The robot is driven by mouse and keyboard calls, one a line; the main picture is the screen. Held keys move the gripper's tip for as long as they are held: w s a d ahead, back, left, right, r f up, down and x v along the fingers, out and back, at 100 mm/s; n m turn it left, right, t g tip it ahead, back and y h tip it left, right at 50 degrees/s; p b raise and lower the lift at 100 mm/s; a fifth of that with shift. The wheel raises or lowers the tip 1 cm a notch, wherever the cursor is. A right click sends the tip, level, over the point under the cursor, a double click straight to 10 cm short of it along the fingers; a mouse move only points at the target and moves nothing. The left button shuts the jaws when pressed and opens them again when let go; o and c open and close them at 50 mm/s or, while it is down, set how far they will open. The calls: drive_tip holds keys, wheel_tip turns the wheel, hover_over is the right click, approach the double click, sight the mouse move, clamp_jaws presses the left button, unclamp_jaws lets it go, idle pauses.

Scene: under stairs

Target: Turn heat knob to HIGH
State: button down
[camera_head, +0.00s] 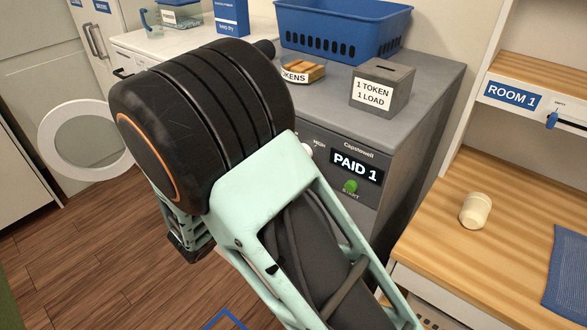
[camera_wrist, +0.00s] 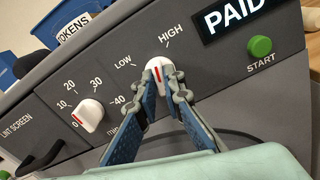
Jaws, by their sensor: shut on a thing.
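The white heat knob (camera_wrist: 161,74) with a red pointer line is on the grey dryer panel, between the LOW and HIGH labels. The pointer points roughly upward in the wrist view; I cannot tell its exact setting. My gripper (camera_wrist: 163,76) is shut on the heat knob, one fingertip at each side. In the head view my arm hides the gripper and most of the panel; a bit of white knob (camera_head: 307,150) shows beside the HIGH label.
Left of the heat knob is the white timer knob (camera_wrist: 87,114). To the right are the green START button (camera_wrist: 260,46) and the PAID 1 display (camera_head: 356,167). A token box (camera_head: 381,88) and blue basket (camera_head: 343,30) stand on top. A wooden counter (camera_head: 480,170) is at right.

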drive_tip(key=shift+f+m+b, duration=0.15)
drive_tip(key=shift+m+b, duration=2.7)
drive_tip(key=shift+m, duration=0.05)
drive_tip(key=c, duration=2)
unclamp_jaws()
drive_tip(key=shift+c, duration=0.2)
drive_tip(key=v, duration=1.2)
